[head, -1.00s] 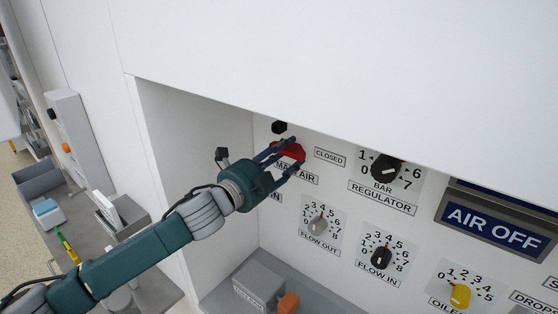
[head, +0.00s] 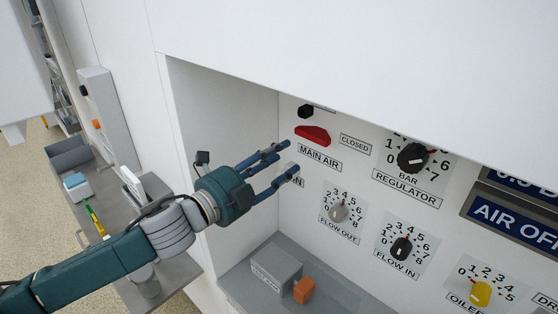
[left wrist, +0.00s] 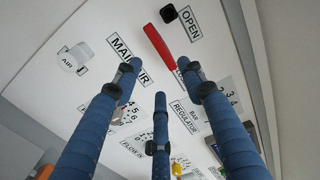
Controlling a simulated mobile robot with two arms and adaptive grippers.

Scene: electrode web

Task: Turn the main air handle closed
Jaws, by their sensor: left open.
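The red main air handle (head: 312,134) is on the white panel above the MAIN AIR label, to the left of the CLOSED label (head: 355,143). In the left wrist view the red handle (left wrist: 158,47) lies lengthwise with one end towards the partly hidden CLOSED label. The OPEN label (left wrist: 190,25) shows near its other end. My left gripper (head: 288,158) is open and empty, with its blue fingers below and left of the handle, apart from it. In the left wrist view the fingers (left wrist: 160,75) hold nothing. My right gripper is not in view.
A black block (head: 306,111) sits above the handle, under the recess's top edge. The regulator dial (head: 412,157) and several smaller knobs are to the right and below. A grey box (head: 276,270) and an orange block (head: 304,290) lie on the ledge.

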